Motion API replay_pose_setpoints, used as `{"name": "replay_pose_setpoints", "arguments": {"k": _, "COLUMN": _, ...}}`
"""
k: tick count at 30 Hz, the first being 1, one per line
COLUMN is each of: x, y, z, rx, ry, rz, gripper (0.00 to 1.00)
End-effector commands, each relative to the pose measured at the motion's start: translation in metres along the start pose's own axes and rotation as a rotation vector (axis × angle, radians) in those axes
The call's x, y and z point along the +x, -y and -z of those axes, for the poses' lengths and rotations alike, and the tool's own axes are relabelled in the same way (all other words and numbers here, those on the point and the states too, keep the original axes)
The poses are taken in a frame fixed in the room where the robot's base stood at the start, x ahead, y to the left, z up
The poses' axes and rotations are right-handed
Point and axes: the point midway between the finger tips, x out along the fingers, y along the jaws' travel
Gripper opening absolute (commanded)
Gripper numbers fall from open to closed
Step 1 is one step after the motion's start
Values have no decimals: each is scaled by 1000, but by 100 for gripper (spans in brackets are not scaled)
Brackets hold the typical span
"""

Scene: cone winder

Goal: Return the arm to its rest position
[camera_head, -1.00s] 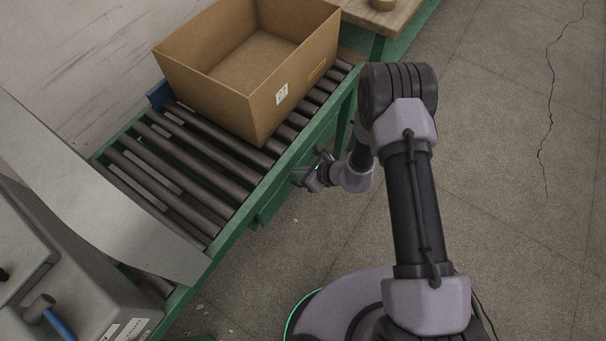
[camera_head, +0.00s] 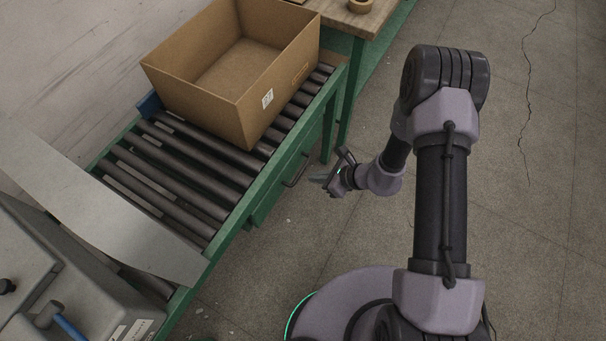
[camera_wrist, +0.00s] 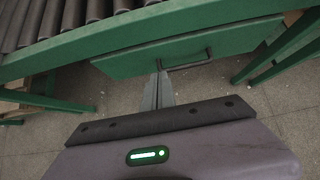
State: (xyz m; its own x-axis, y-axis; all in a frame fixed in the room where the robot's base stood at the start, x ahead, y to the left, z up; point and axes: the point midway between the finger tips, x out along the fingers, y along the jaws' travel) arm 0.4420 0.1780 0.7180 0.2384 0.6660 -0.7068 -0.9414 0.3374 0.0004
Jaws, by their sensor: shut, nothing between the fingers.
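My gripper (camera_head: 326,182) is shut and empty. In the head view it hangs over the floor, to the right of the green conveyor frame and below the level of the rollers. My arm bends from the base up to a dark elbow joint and back down to the wrist. In the wrist view the closed fingers of my gripper (camera_wrist: 158,88) point toward a green drawer (camera_wrist: 180,52) with a dark handle. The gap between fingertips and drawer is hard to judge in the wrist view; in the head view they look apart.
A roller conveyor (camera_head: 180,165) carries an open, empty-looking cardboard box (camera_head: 205,95). A wooden table (camera_head: 335,14) with a tape roll (camera_head: 360,5) stands behind. The floor (camera_head: 545,220) on the right is clear.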

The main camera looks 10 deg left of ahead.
Motion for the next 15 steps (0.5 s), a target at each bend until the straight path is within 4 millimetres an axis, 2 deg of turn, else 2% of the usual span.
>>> {"name": "replay_pose_setpoints", "arguments": {"k": 2, "x": -8, "y": 0, "z": 0, "rx": 0, "ry": 0, "rz": 0, "gripper": 0}}
{"name": "replay_pose_setpoints", "arguments": {"k": 6, "x": -11, "y": 0, "z": 0, "rx": -1, "ry": 0, "rz": -1, "gripper": 0}}
{"name": "replay_pose_setpoints", "arguments": {"k": 8, "x": -15, "y": 2, "z": -7, "rx": -20, "ry": 7, "rz": -2, "gripper": 0}}
{"name": "replay_pose_setpoints", "arguments": {"k": 11, "x": -49, "y": 10, "z": -54, "rx": -155, "ry": 44, "rz": -16, "gripper": 0}}
{"name": "replay_pose_setpoints", "arguments": {"k": 12, "x": -73, "y": 11, "z": -83, "rx": -252, "ry": 61, "rz": -28, "gripper": 0}}
{"name": "replay_pose_setpoints", "arguments": {"k": 14, "x": -119, "y": 5, "z": -128, "rx": -430, "ry": 75, "rz": -48, "gripper": 0}}
{"name": "replay_pose_setpoints", "arguments": {"k": 15, "x": -151, "y": -5, "z": -153, "rx": -556, "ry": 71, "rz": -63, "gripper": 0}}
